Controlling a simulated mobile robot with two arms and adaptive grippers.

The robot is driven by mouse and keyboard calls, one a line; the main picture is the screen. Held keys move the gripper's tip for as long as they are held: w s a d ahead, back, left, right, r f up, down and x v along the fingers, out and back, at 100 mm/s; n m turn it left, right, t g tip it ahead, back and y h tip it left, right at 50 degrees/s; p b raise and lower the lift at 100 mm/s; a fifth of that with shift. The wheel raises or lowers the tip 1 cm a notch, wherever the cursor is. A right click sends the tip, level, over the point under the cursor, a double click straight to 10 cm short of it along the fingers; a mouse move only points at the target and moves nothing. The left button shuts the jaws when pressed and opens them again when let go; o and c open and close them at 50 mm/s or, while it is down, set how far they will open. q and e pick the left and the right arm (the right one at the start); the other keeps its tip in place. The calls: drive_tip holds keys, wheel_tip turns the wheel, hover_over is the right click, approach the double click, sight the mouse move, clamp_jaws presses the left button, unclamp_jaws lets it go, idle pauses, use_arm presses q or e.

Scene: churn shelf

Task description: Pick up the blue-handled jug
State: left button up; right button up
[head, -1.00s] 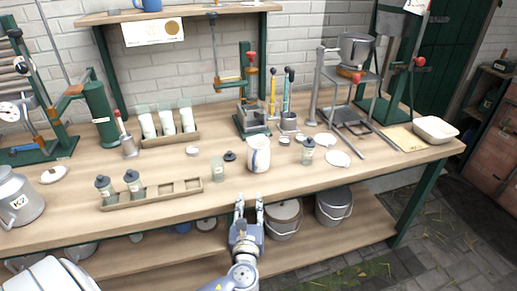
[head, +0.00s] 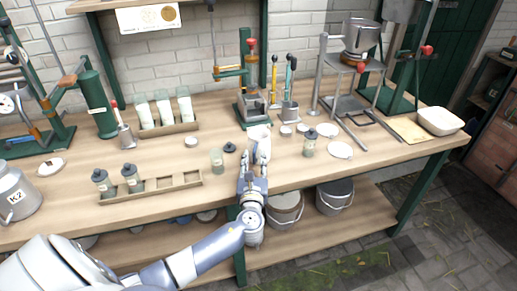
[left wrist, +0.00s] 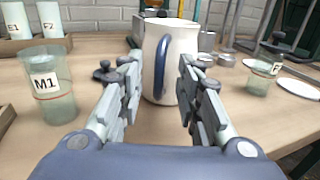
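The white jug with a blue handle (left wrist: 176,50) stands upright on the workbench, its handle facing my left gripper. In the head view the jug (head: 260,132) is partly hidden behind the fingers. My left gripper (head: 255,168) is at the bench's front edge, close in front of the jug. In the left wrist view its fingers (left wrist: 158,75) are open, one on each side of the handle, with a gap between them. I cannot tell whether they touch the jug. My right gripper is not in view.
A glass labelled M1 (left wrist: 50,85) stands left of the gripper. A dark-lidded jar (head: 310,143) and white dishes (head: 340,150) are to the right. A wooden rack (head: 165,186) lies left along the front edge. A hand press (head: 250,95) stands behind the jug.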

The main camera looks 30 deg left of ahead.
use_arm(q)
drive_tip(key=shift+w+a, duration=0.3)
drive_tip(key=shift+w, duration=0.2)
drive_tip(key=shift+w+a, duration=0.15)
drive_tip(key=shift+w, duration=0.1)
drive_tip(key=shift+f, duration=0.1)
drive_tip(key=shift+c, duration=0.2)
clamp_jaws()
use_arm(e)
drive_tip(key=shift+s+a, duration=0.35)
use_arm(q)
drive_tip(key=shift+r, duration=0.2)
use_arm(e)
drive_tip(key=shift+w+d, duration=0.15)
